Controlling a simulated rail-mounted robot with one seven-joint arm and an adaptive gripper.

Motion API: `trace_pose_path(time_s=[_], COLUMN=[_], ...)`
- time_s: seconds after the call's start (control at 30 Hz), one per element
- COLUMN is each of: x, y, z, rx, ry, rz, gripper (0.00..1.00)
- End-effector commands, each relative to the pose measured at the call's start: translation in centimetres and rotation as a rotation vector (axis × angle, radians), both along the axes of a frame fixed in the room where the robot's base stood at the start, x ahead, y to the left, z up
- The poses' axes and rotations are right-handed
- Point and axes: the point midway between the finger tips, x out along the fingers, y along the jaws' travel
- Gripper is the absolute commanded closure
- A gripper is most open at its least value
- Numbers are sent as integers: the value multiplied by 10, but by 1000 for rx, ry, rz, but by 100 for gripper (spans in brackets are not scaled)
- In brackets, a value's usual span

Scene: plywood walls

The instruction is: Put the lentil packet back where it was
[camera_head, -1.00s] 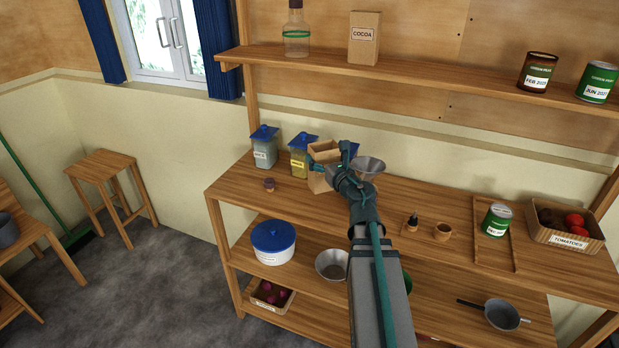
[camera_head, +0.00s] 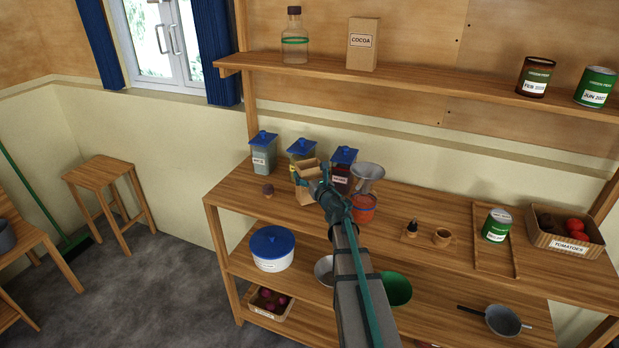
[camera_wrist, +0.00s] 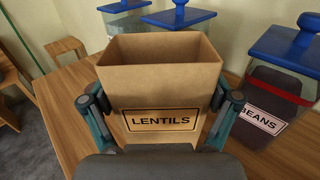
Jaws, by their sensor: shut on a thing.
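The lentil packet (camera_wrist: 160,82) is a brown open-topped paper box with a LENTILS label, upright in the wrist view. My gripper (camera_wrist: 160,110) is shut on it, one finger on each side. In the head view the packet (camera_head: 306,191) is at the counter's left part, in front of the blue-lidded jars, with my gripper (camera_head: 318,184) at it. I cannot tell whether its base touches the counter. The jar labelled BEANS (camera_wrist: 268,100) stands close to its right in the wrist view, apart from it.
More blue-lidded jars (camera_head: 263,152) (camera_head: 301,150) stand along the back of the counter (camera_head: 400,200). A funnel on a red-filled jar (camera_head: 362,208) is right of my gripper. A cocoa box (camera_head: 362,45) is on the upper shelf.

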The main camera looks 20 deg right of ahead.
Motion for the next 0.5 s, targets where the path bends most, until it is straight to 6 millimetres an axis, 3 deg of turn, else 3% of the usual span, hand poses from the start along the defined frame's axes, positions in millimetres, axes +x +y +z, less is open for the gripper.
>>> trace_pose_path(time_s=[0.1, 0.5], x=[0, -1], y=[0, 0], z=[-10, -14], rx=[1, 0], ry=[0, -1], rz=[0, 0], gripper=[68, 68])
